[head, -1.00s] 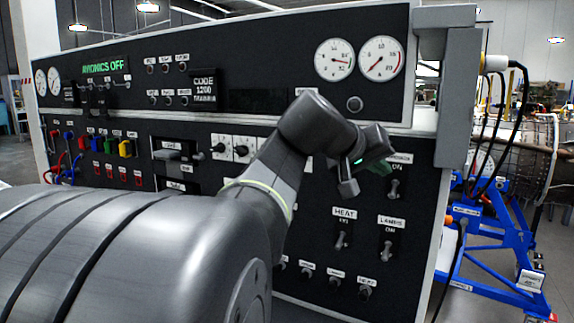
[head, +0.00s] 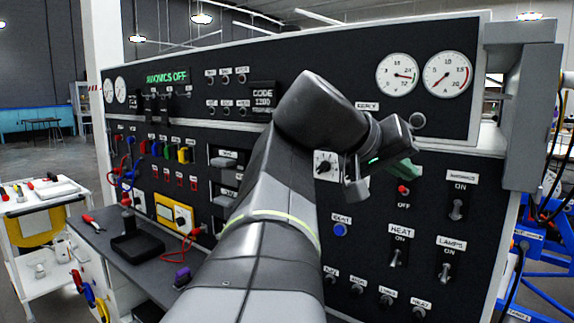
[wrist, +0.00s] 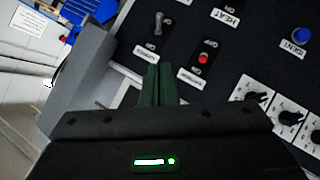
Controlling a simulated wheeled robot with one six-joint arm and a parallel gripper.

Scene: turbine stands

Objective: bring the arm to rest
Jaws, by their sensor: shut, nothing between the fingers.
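My arm reaches up through the middle of the head view, bent at the elbow, in front of the black switch panel (head: 300,55). My gripper (head: 408,172) is at its end, partly hidden behind the wrist, with a bit of its green fingers showing. In the wrist view the two green fingers of my gripper (wrist: 158,80) lie together, shut and empty. I cannot tell exactly how far the fingertips are from the panel.
A white cart (head: 45,262) stands at far left. The panel's grey side post (head: 528,110) and a blue frame (head: 545,290) are at right. Open floor shows behind the cart.

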